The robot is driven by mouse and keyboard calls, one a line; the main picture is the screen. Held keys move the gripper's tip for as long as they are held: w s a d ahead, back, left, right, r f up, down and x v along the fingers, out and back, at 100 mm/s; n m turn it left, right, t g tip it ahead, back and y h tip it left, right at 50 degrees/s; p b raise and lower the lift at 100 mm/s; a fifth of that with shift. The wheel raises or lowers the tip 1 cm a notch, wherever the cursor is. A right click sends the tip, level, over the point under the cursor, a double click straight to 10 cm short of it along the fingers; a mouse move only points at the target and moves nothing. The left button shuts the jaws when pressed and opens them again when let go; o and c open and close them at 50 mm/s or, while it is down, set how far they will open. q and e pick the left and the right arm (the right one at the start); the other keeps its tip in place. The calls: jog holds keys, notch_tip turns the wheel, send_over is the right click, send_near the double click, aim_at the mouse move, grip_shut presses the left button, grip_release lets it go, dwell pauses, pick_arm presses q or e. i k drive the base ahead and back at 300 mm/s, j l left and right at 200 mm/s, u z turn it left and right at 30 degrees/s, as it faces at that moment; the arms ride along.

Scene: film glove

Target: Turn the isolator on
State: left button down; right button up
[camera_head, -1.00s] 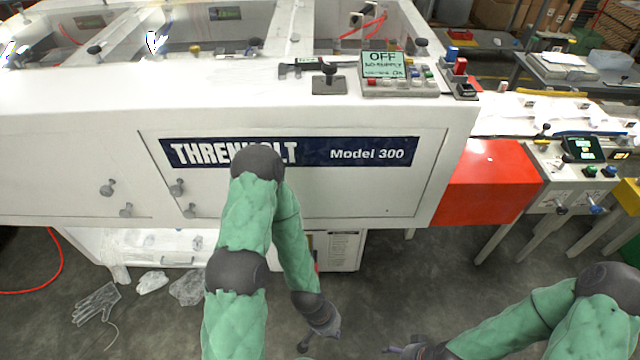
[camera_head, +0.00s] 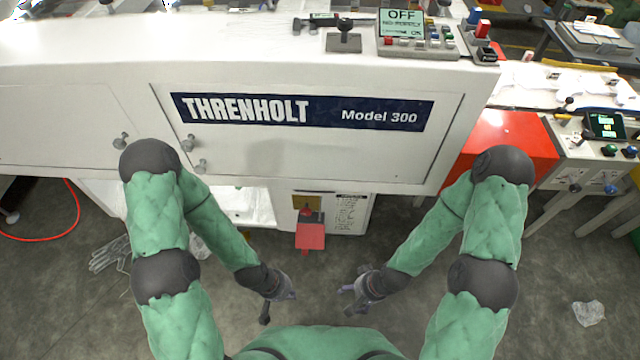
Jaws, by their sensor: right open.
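A red switch part (camera_head: 311,235) with a yellow plate (camera_head: 305,201) above it sits low on the front of the white machine, on a cabinet beside a printed label; it looks like the isolator. Its handle position is too small to read. The display (camera_head: 402,21) on top of the machine reads "OFF" and "NO SUPPLY". My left gripper (camera_head: 272,306) is below and left of the red part, apart from it; its jaw opening is unclear. My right gripper (camera_head: 352,301) is open and empty, below and right of the red part. Neither touches it.
The white machine body (camera_head: 300,155) overhangs the cabinet. A red box section (camera_head: 510,135) is at right. A clear glove (camera_head: 108,255) and crumpled film (camera_head: 588,313) lie on the floor. A red cable (camera_head: 70,225) runs at left. Floor between my grippers is clear.

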aim_at(305, 211)
jog(key=i+j, duration=0.1)
jog(key=j, duration=0.4)
jog(key=i+j+z, duration=0.1)
jog(key=j, duration=0.35)
jog(key=i+j, duration=0.1)
jog(key=j, duration=0.4)
